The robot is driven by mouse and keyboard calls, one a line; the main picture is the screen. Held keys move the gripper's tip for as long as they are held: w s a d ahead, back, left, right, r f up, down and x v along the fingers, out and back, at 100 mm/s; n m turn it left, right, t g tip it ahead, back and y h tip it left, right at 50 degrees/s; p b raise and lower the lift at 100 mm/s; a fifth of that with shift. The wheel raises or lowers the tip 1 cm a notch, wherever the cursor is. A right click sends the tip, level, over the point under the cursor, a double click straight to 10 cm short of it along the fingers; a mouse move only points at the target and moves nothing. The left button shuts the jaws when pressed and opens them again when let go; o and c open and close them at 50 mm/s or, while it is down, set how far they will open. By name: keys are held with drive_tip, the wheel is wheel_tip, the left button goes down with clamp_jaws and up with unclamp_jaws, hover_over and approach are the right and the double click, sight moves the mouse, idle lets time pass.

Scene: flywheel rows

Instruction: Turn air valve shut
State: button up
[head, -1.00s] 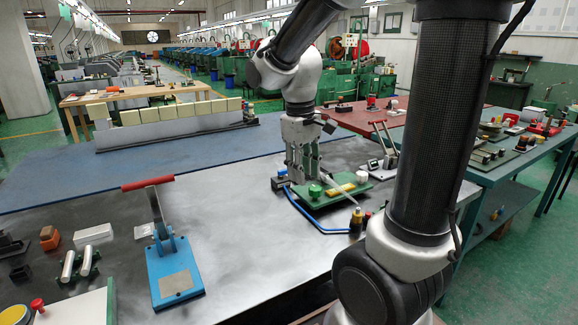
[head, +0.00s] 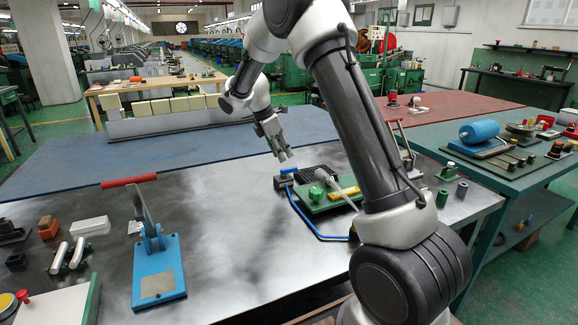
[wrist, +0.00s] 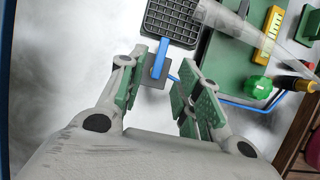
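The air valve appears to be the small dark block with a blue lever (head: 284,180) at the left end of the green board (head: 330,204) on the steel table. In the wrist view its blue lever (wrist: 162,60) stands over a grey block, between and ahead of my fingertips. My gripper (head: 283,157) is tilted and hangs just above and behind the valve in the head view. In the wrist view my gripper (wrist: 160,72) has its green-padded fingers apart, with nothing held. I cannot tell whether either finger touches the lever.
A blue hose (head: 318,235) loops on the table. A red-handled blue press (head: 160,265) stands left, with bare steel between.

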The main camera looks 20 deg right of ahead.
sight(289, 172)
drive_tip(key=x, duration=0.6)
drive_tip(key=shift+d+f, duration=0.1)
drive_tip(key=shift+f, duration=0.2)
drive_tip(key=shift+c, duration=0.4)
clamp_jaws()
